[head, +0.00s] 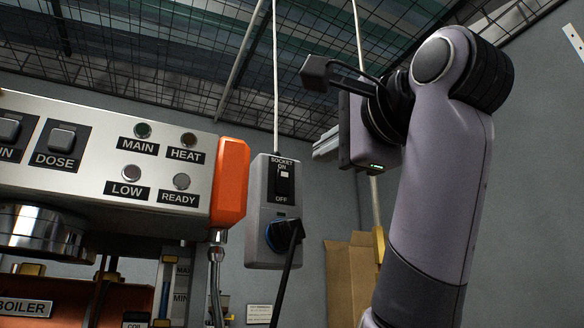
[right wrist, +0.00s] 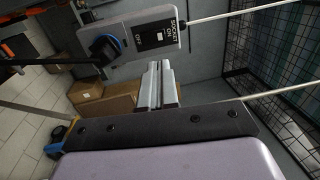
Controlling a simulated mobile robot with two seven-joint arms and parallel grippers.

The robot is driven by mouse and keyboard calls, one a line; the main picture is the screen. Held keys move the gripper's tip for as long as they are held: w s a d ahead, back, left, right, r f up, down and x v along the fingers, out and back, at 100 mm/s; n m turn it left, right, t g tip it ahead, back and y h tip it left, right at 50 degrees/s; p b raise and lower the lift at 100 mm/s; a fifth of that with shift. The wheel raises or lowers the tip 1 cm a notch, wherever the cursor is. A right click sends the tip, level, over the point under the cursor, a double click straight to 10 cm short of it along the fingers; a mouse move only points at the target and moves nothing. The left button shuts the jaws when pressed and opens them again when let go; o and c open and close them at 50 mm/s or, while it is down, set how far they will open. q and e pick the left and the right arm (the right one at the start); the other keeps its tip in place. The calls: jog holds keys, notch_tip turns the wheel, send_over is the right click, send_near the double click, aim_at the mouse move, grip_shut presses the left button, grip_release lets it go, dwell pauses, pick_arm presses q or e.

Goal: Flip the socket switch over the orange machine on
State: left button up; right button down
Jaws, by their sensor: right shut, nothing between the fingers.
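A grey socket box (head: 258,218) hangs on a white cord right of the orange machine (head: 229,180). Its dark socket switch (head: 284,181) has ON printed above and OFF below. A pale mark shows on the rocker; I cannot tell its position for sure. The small window below it looks dark. My left gripper is out of view.
A black plug (head: 283,234) sits in the blue socket below the switch, its cable hanging down. The machine's panel (head: 100,150) has several lamps and switches. Cardboard boxes (head: 350,278) stand behind at lower right. Wire mesh (head: 150,50) runs overhead. Open space lies between gripper and box.

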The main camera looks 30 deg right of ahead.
jog(key=p, duration=0.2)
send_near(285, 174)
jog(key=w, duration=0.5)
jog(key=shift+w+d+r, duration=0.1)
jog(key=shift+w+r, duration=0.05)
jog(key=shift+r, duration=0.15)
jog(key=shift+w, duration=0.75)
jog(key=shift+r+p, duration=0.1)
jog(key=shift+p, duration=0.2)
jog(key=shift+w+r+p, duration=0.2)
jog(key=shift+r+p, duration=0.05)
jog(key=shift+p, duration=0.05)
jog(key=shift+f, duration=0.15)
